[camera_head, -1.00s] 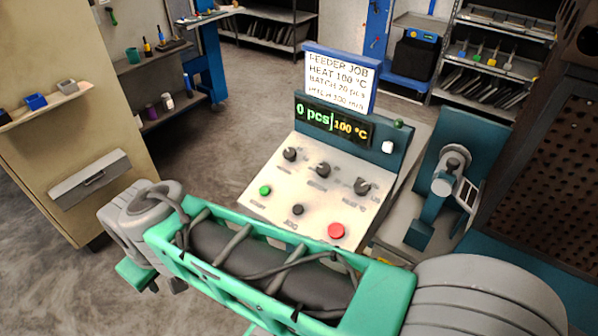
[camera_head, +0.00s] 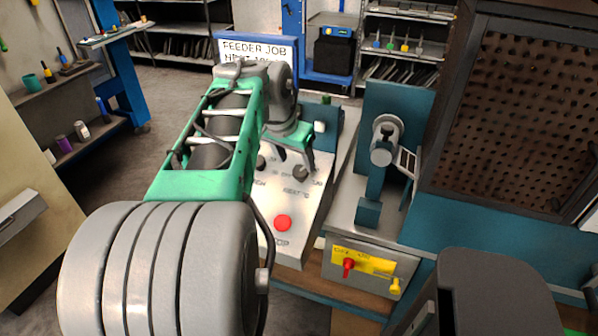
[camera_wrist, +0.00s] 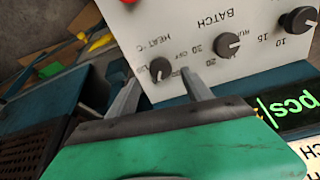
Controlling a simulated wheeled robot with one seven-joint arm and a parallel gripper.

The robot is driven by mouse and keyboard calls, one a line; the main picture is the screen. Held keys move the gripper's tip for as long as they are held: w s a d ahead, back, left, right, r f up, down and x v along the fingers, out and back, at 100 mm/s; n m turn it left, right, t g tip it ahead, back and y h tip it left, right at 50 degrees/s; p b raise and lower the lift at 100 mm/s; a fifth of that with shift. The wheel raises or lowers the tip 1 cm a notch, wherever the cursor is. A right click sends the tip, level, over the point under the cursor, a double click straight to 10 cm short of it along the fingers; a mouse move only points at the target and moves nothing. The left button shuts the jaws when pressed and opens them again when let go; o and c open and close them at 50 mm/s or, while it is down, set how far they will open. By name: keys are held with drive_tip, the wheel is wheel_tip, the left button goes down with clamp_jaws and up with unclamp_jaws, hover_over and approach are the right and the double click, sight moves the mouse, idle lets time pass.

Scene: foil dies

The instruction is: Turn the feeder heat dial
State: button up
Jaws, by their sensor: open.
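The heat dial (camera_head: 300,172) is a dark round knob with a pale pointer on the sloped white panel (camera_head: 310,225), above its "HEAT °C" label. In the wrist view the heat dial (camera_wrist: 160,68) appears between my fingertips. My gripper (camera_head: 294,158) is green with grey fingers; it is open and empty, pointing down at the panel. In the wrist view my gripper (camera_wrist: 160,78) has one finger on each side of the dial; I cannot tell whether either touches it. The batch dial (camera_wrist: 227,45) is beside it. The job card (camera_head: 258,48) is partly hidden by my arm.
A red stop button (camera_head: 283,222) is on the panel's near part. A grey box (camera_head: 372,275) with red and yellow switches stands right of the panel. A teal fixture (camera_head: 372,165) and a dark perforated panel (camera_head: 525,110) stand farther right. The readout (camera_wrist: 285,110) is partly visible.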

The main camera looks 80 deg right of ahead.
sight(300, 171)
drive_tip(key=x, duration=0.5)
drive_tip(key=shift+f, duration=0.2)
clamp_jaws()
idle(0.3)
drive_tip(key=n, duration=0.5)
drive_tip(key=shift+r+n+t, duration=0.1)
drive_tip(key=shift+n+t, duration=0.2)
drive_tip(key=shift+n, duration=0.1)
drive_tip(key=n+p, duration=0.1)
drive_tip(key=n, duration=0.5)
drive_tip(key=shift+t, duration=0.3)
